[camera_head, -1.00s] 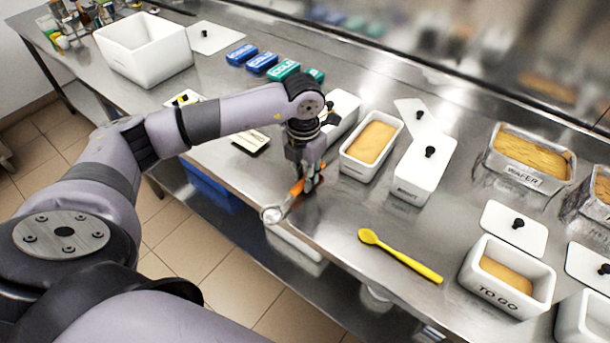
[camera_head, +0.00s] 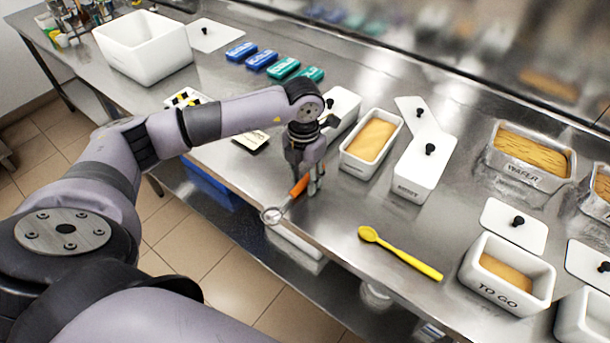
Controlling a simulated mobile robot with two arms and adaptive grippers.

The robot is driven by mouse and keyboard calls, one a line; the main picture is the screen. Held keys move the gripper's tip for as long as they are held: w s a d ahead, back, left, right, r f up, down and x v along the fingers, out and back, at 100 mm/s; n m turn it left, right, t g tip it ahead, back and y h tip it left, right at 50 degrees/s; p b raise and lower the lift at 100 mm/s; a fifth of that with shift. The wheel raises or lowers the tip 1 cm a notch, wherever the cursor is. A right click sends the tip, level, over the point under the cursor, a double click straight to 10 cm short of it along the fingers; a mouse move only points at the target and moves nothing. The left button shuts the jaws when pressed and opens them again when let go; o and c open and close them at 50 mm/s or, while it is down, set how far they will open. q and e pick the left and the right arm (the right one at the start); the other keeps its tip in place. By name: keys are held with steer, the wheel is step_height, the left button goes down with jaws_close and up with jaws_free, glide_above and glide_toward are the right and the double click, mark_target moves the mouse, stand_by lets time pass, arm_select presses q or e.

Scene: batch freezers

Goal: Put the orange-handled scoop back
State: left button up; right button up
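The orange-handled scoop (camera_head: 298,188) is at the front edge of the steel counter, its round metal bowl (camera_head: 271,215) toward the lower left at the edge. My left gripper (camera_head: 312,183) points down at the upper end of the orange handle. Its fingers are beside or around that end; the small view does not show whether they grip it. Whether the scoop rests on the counter or hangs just above it is also unclear. My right gripper is out of view.
A yellow spoon (camera_head: 400,254) lies to the right on the counter. White tubs, such as the TO GO tub (camera_head: 507,299), and lids stand behind and to the right. Blue and green packs (camera_head: 262,61) lie farther back. Bare counter (camera_head: 340,210) lies between scoop and spoon.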

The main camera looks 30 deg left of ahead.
mark_target(305, 179)
arm_select(q)
steer(key=shift+r, duration=0.25)
step_height(305, 179, up, 12)
steer(key=b, duration=0.2)
steer(key=shift+f, duration=0.15)
